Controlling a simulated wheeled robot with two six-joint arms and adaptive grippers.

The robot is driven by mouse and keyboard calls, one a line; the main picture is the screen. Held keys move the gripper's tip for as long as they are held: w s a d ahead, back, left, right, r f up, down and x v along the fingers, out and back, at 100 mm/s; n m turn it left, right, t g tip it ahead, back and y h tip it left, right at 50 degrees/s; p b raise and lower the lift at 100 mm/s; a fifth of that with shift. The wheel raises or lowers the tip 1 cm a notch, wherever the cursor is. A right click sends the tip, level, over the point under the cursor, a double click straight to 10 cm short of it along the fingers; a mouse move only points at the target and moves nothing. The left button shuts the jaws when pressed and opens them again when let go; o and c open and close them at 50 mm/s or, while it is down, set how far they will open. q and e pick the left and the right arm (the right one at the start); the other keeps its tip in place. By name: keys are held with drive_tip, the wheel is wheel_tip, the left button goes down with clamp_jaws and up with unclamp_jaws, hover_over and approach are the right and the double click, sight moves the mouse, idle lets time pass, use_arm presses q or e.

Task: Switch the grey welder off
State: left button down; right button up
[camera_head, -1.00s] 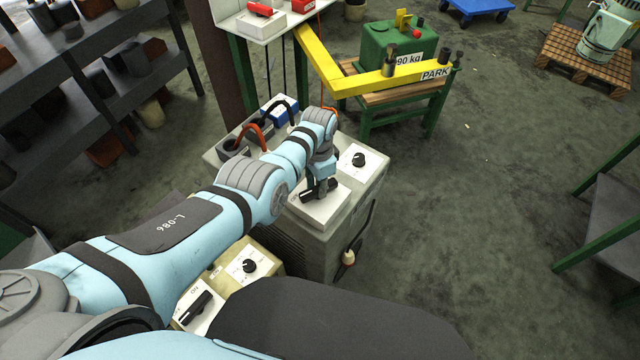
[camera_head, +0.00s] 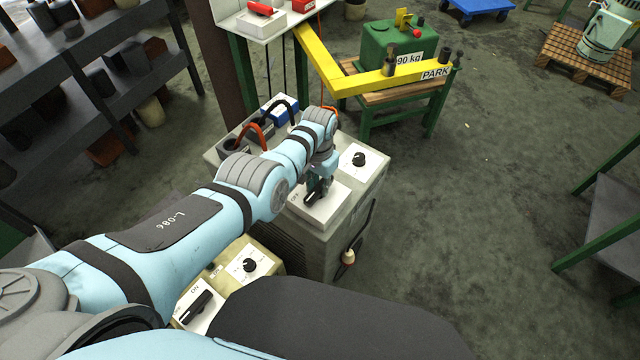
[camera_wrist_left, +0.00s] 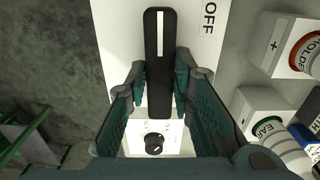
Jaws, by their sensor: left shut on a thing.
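The grey welder (camera_head: 312,248) stands left of centre in the head view, with a white switch plate (camera_head: 328,212) on top. My left gripper (camera_head: 318,188) is shut on the black switch handle (camera_head: 313,197) of this plate. In the left wrist view, the left gripper (camera_wrist_left: 161,85) has a finger on each side of the handle (camera_wrist_left: 160,50). The handle's white line points toward the top of that picture. The word OFF (camera_wrist_left: 210,18) is printed to its upper right. My right gripper is not in view.
A yellowish welder with its own black switch (camera_head: 195,306) and knob (camera_head: 250,265) stands nearer, beside the grey one. Cable sockets (camera_wrist_left: 275,125) sit beside the plate. A yellow beam (camera_head: 375,80) and green block (camera_head: 395,45) are behind. The floor at right is mostly clear.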

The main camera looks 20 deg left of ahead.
sight(318, 188)
use_arm(q)
drive_tip(key=shift+s+f, duration=0.2)
drive_tip(key=shift+s, duration=0.1)
drive_tip(key=c, duration=1.4)
unclamp_jaws()
drive_tip(key=shift+w+r, duration=0.1)
drive_tip(key=shift+w+r, duration=0.2)
drive_tip(key=shift+r, duration=0.35)
wheel_tip(318, 188, up, 11)
drive_tip(key=shift+s, duration=0.15)
